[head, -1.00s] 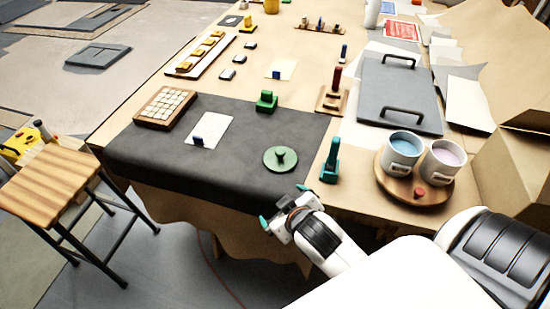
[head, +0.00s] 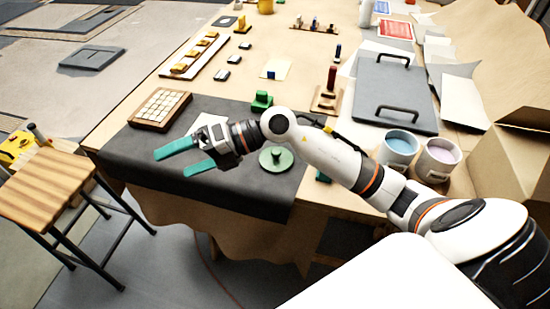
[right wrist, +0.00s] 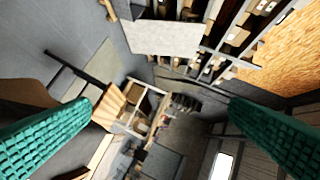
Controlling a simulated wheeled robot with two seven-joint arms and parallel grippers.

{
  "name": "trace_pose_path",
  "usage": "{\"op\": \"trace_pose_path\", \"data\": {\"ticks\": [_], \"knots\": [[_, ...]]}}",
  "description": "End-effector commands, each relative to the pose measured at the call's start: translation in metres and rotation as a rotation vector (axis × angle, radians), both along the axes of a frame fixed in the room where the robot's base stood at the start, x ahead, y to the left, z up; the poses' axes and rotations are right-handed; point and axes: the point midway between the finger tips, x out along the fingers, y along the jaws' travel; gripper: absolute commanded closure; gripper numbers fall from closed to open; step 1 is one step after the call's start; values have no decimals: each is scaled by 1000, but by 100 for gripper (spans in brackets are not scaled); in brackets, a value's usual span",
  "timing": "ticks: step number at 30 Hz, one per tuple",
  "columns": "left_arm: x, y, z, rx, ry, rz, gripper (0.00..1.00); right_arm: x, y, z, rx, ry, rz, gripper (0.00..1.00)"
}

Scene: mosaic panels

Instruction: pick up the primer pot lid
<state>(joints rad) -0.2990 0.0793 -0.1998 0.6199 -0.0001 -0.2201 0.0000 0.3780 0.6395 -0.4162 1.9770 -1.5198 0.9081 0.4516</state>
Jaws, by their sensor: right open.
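The primer pot lid (head: 276,165), which I take to be the green round disc with an upright knob, lies on the dark mat (head: 255,190) near the table's front edge. My right arm passes just behind and beside it and may hide a little of its rim. My right gripper (head: 171,163) is open and empty above the mat, left of the lid, with its teal fingers pointing left. In the right wrist view its two ribbed fingers (right wrist: 162,103) stand wide apart with nothing between them, and the lid is not seen. My left gripper is not in view.
A tray of pale tiles (head: 160,108) lies left on the mat, and a green block (head: 262,101) behind the lid. A wooden stool (head: 48,185) stands left of the table.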

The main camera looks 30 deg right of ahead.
Motion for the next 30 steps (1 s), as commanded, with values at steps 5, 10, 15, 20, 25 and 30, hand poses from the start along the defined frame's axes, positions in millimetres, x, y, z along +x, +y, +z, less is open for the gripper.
{"op": "trace_pose_path", "data": {"ticks": [5, 10, 15, 20, 25, 30], "knots": [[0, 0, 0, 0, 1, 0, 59, 23, -92, -51, -632, 83, 11, 0], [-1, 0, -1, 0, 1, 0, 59, 31, -192, -52, -1045, 241, -109, 0], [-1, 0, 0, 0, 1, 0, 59, 28, -238, -44, -1213, 339, -191, 0], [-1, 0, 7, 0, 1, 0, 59, 29, -243, -61, -1231, 357, -197, 0], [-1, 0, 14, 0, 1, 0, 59, 33, -242, -90, -1229, 356, -196, 0], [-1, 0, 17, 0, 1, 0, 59, 36, -243, -107, -1228, 351, -198, 0]]}}
